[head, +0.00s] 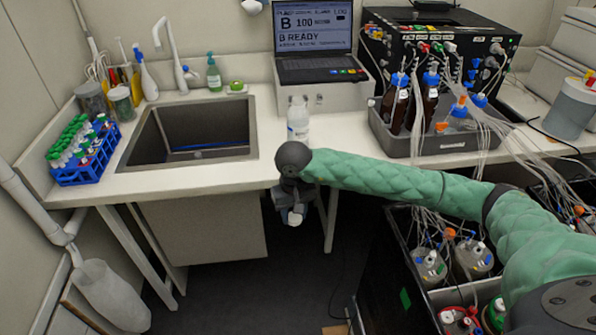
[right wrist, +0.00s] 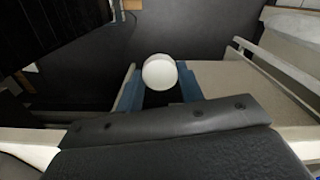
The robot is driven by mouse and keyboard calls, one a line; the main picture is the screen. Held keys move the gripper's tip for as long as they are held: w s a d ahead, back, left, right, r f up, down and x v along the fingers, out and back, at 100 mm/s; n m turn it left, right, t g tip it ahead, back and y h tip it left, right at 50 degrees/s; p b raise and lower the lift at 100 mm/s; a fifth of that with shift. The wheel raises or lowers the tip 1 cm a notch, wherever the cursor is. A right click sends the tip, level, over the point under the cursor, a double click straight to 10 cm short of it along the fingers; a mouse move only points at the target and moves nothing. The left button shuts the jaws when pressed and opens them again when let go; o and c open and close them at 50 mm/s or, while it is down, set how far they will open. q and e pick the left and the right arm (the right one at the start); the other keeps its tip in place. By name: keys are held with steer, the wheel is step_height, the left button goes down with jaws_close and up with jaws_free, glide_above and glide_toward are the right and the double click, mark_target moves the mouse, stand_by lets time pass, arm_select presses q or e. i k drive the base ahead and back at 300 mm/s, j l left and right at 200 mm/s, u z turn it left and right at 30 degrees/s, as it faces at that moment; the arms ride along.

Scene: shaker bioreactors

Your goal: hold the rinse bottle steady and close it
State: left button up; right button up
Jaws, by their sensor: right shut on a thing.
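A clear bottle with a pale label (head: 298,122), which I take for the rinse bottle, stands upright on the white counter, right of the sink. Its base is partly hidden behind my right arm; no cap shows on its top. My right gripper (head: 293,214) points down in front of the counter edge, lower than the bottle and apart from it. Its blue fingers are shut on a round white cap (right wrist: 160,71), seen from above in the right wrist view; the cap (head: 295,218) also shows small in the head view. My left gripper is not in view.
The sink (head: 190,133), a blue rack of green-capped tubes (head: 83,152) and a squeeze bottle (head: 147,78) are at left. A laptop (head: 314,42) sits behind the bottle. A grey tray (head: 432,143) with brown bottles and tubing is at right. Counter around the bottle is clear.

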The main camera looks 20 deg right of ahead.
mark_target(298, 117)
steer(key=j+z, duration=0.65)
steer(key=k+j+z, duration=0.1)
steer(key=j+z, duration=0.25)
